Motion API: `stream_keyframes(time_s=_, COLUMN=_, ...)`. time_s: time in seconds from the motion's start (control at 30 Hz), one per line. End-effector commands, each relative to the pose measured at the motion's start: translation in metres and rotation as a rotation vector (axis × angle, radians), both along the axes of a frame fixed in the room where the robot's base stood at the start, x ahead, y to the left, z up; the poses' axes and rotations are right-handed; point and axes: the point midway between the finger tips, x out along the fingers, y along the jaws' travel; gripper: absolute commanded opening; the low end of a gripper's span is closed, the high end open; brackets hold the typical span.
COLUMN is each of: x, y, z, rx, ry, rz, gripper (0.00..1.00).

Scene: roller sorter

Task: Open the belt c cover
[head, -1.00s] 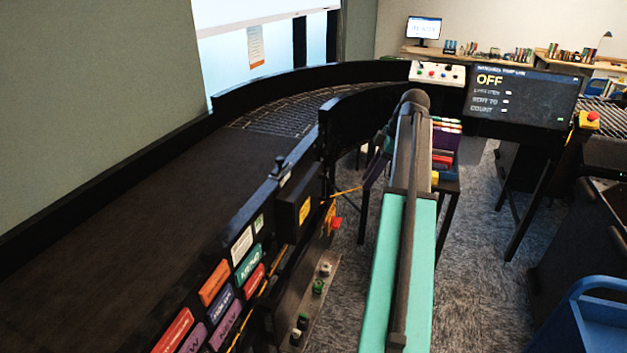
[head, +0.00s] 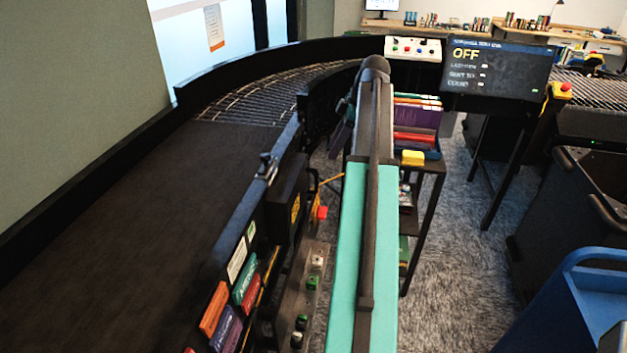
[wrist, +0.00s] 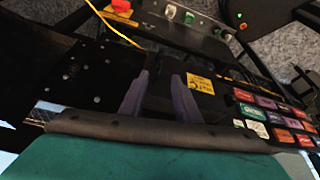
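A dark box with a yellow label (head: 286,200), possibly the belt c cover, is fixed on the near side of the conveyor. I cannot read the label to confirm it. In the wrist view the yellow label (wrist: 201,85) is just right of my gripper's fingers. My gripper (wrist: 161,78) has its two purple-grey fingers apart, with a dark surface between or beyond them; contact cannot be told. In the head view my gripper (head: 343,125) is partly hidden at the far end of my teal arm.
A red button (head: 321,212) and a panel with green and white knobs (head: 311,284) are beside the box. A metal catch (head: 266,169) is on the conveyor rim. A cart with books (head: 417,140) stands right of my arm. A screen (head: 496,68) reads OFF.

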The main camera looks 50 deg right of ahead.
Motion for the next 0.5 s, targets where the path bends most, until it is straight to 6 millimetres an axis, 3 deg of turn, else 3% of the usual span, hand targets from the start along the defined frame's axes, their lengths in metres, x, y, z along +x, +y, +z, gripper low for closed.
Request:
stream_keyframes(time_s=0.27, x=0.003, y=0.003, z=-0.005, rx=0.000, ry=0.000, rz=0.002, gripper=0.29)
stream_keyframes(time_s=0.5, x=0.007, y=0.009, z=-0.022, rx=0.001, ry=0.001, rz=0.003, gripper=0.29)
